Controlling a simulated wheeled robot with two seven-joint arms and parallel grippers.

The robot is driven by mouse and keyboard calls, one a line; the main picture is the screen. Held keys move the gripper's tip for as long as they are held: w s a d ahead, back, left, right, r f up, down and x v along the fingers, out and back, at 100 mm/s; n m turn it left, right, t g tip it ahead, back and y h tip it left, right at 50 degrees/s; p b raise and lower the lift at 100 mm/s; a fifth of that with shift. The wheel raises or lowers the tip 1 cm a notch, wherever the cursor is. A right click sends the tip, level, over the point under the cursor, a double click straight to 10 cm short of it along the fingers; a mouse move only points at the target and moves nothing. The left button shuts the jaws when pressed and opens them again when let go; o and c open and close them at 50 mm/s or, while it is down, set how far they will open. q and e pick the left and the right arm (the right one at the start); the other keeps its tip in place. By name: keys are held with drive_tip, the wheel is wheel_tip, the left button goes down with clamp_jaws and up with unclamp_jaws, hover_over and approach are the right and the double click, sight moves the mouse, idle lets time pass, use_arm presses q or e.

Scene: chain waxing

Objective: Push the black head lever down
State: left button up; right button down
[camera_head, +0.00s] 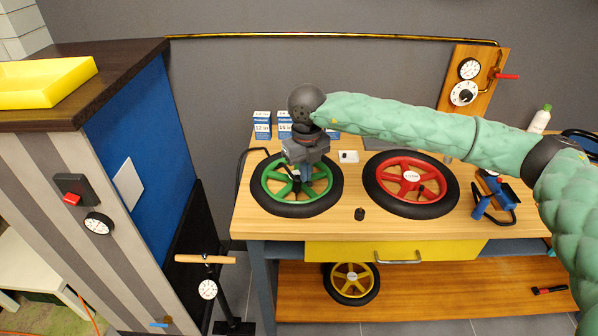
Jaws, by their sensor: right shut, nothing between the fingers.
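My right arm reaches in from the right, and my right gripper (298,186) points down over the wheel with the green hub (328,199), which lies flat on the bench. The gripper is shut and empty, with its tips close to the wheel's hub; whether they touch anything I cannot tell. A black hose (240,166) runs over the bench's left edge toward this wheel. I cannot make out the black head lever; my gripper and wrist cover much of the wheel's middle. My left gripper is not in view.
A floor pump with a wooden handle (205,259) and gauge stands left of the bench (420,228). A red-hubbed wheel (447,202) lies to the right, with blue tools (481,206) beyond it. Small boxes (262,126) stand behind. A small black cylinder (360,214) sits between the wheels.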

drive_tip(key=shift+f, duration=0.1)
idle(0.3)
drive_tip(key=shift+s+d+f+b, duration=0.15)
drive_tip(key=shift+s+f+b, duration=0.05)
drive_tip(key=shift+f+b, duration=0.35)
drive_tip(key=shift+r, duration=2.65)
